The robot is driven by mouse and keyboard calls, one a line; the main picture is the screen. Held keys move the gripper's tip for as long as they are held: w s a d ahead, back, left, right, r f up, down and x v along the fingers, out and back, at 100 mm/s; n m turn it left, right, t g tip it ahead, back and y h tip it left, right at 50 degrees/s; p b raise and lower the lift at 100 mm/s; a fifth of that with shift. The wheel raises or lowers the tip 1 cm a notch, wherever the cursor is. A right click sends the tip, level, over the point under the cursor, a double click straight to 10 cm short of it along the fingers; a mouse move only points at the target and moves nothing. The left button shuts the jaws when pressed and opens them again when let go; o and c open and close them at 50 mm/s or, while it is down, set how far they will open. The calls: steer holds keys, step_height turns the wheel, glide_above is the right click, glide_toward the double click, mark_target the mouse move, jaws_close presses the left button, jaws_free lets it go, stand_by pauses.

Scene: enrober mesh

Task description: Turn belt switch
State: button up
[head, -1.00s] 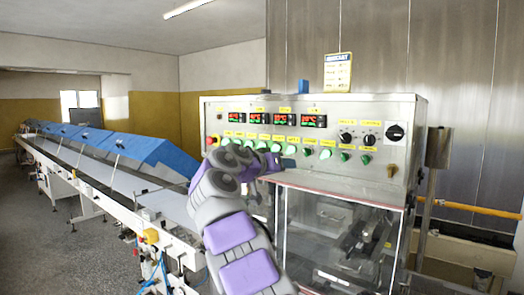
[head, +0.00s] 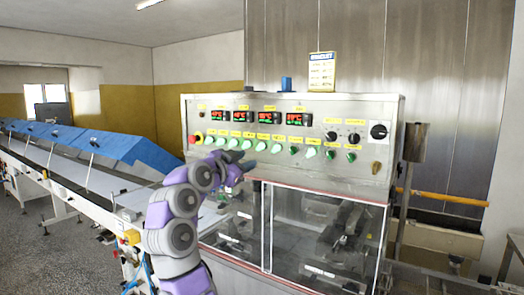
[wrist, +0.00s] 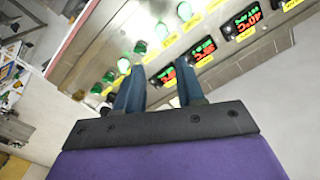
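The metal control panel (head: 290,160) faces me, with a row of green buttons and switches under yellow labels too small to read. I cannot tell which one is the belt switch. Black rotary knobs (head: 353,138) and a larger black rotary switch (head: 379,131) are at its right. My gripper (head: 246,165) is in front of the panel's lower left-middle part, just below the green buttons (head: 247,145). In the wrist view my gripper (wrist: 158,66) has its two fingers apart with nothing held between them. Green buttons (wrist: 140,47) show beyond the fingertips; contact cannot be told.
Red digital displays (head: 269,117) sit above the buttons. A red stop button (head: 193,139) is at the panel's left edge. Clear guard windows (head: 320,225) are below the panel. A conveyor with blue covers (head: 110,146) runs along the left. Open floor lies at far left.

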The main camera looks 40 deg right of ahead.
mark_target(274, 150)
steer(key=p+x, duration=0.3)
steer(key=x, duration=1.2)
steer(key=shift+w+d+r+p, duration=0.15)
steer(key=shift+d+p, duration=0.05)
steer(key=shift+p, duration=0.1)
steer(key=shift+x, duration=0.75)
jaws_close()
